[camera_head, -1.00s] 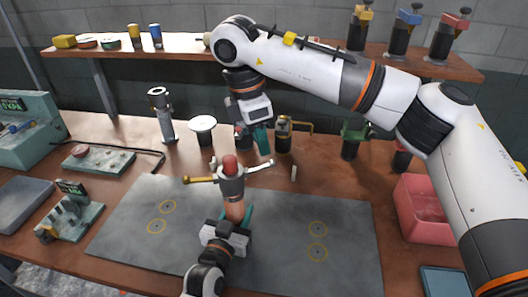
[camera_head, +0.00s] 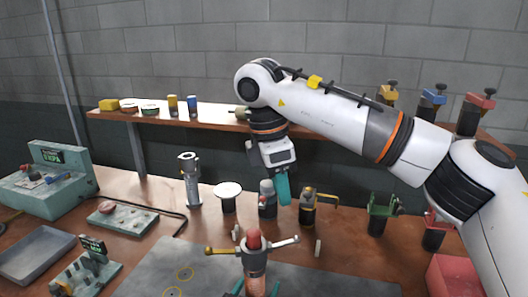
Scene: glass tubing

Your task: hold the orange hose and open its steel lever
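The orange hose (camera_head: 255,286) stands upright at the bottom edge, with a grey metal fitting (camera_head: 255,263) around it and a reddish end on top. The steel lever (camera_head: 285,243) sticks out from the fitting to the right, and a brass lever (camera_head: 222,252) sticks out to the left. My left gripper (camera_head: 255,291) is cut off by the bottom edge; its teal fingers show on either side of the hose, below the fitting. My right gripper (camera_head: 284,190) points down above and behind the steel lever, apart from it. Its fingers overlap in view, so its opening is hidden.
Behind the hose stand a white-topped holder (camera_head: 228,190), a grey-capped fitting (camera_head: 267,197) and a brass valve (camera_head: 308,208). A green holder (camera_head: 380,212) is to the right. A wooden shelf (camera_head: 220,120) runs behind. The grey mat (camera_head: 345,283) is clear right of the hose.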

